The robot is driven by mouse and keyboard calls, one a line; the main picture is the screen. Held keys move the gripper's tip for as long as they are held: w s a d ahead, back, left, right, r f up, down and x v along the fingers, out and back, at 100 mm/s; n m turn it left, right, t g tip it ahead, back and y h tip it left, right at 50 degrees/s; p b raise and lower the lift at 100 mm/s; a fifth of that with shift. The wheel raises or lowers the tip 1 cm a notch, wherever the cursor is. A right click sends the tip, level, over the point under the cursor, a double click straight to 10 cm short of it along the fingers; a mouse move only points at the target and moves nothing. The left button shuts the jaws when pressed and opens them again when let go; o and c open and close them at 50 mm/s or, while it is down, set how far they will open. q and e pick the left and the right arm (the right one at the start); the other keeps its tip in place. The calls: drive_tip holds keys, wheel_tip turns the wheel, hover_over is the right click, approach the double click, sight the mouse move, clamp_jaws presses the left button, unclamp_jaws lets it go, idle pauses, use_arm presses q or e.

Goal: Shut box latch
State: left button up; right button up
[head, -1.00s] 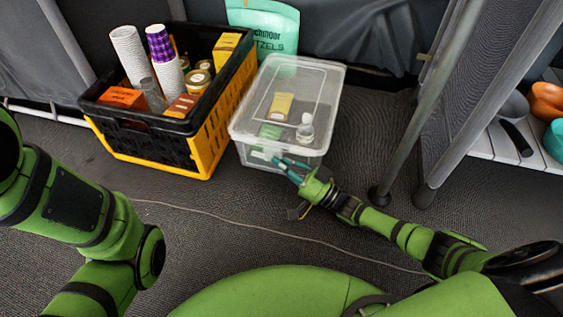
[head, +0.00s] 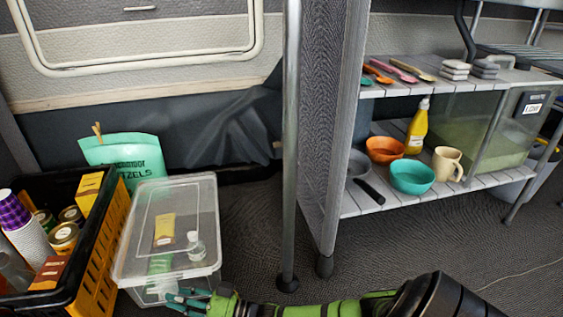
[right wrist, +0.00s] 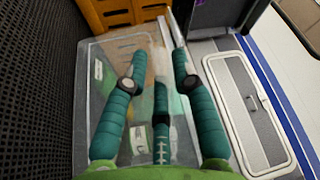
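The clear plastic box (head: 134,240) stands on the floor at lower left in the head view, its translucent lid (head: 195,190) on top. Small items show through it. My right gripper (head: 178,300) is at the box's front side, low and close to its wall. In the right wrist view the teal fingers of my right gripper (right wrist: 160,62) are spread apart, with a pale edge of the box between their tips. The clear box also fills the area behind them (right wrist: 92,105). I cannot make out the latch clearly, nor whether the fingers touch it. My left gripper is out of view.
A black and yellow crate (head: 108,235) stands close left of the box, with a teal pretzel bag (head: 125,155) behind. A metal pole (head: 290,150) and a shelf unit (head: 400,200) with bowls stand to the right. Dark floor (head: 245,240) is free between box and pole.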

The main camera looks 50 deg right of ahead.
sight(173, 292)
drive_tip(key=s+d+r+m+g+h+p, duration=0.2)
drive_tip(key=s+d+r+g+h+p, duration=0.25)
drive_tip(key=p, duration=1.15)
drive_tip(key=s+d+r+m+g+h+p, duration=0.1)
drive_tip(key=s+d+r+h+p, duration=0.15)
drive_tip(key=s+r+p, duration=0.95)
drive_tip(key=s+d+n+g+h+p, duration=0.1)
drive_tip(key=s+n+g+p, duration=0.1)
drive_tip(key=p, duration=0.9)
drive_tip(key=s+d+r+n+g+h+p, duration=0.1)
drive_tip(key=s+n+g+h+p, duration=0.1)
drive_tip(key=p, duration=1)
drive_tip(key=s+n+g, duration=0.1)
drive_tip(key=s+n, duration=0.1)
drive_tip(key=s, duration=0.1)
drive_tip(key=shift+s+d+r+h, duration=0.15)
drive_tip(key=shift+s+d+h, duration=0.1)
drive_tip(key=shift+s+h, duration=0.1)
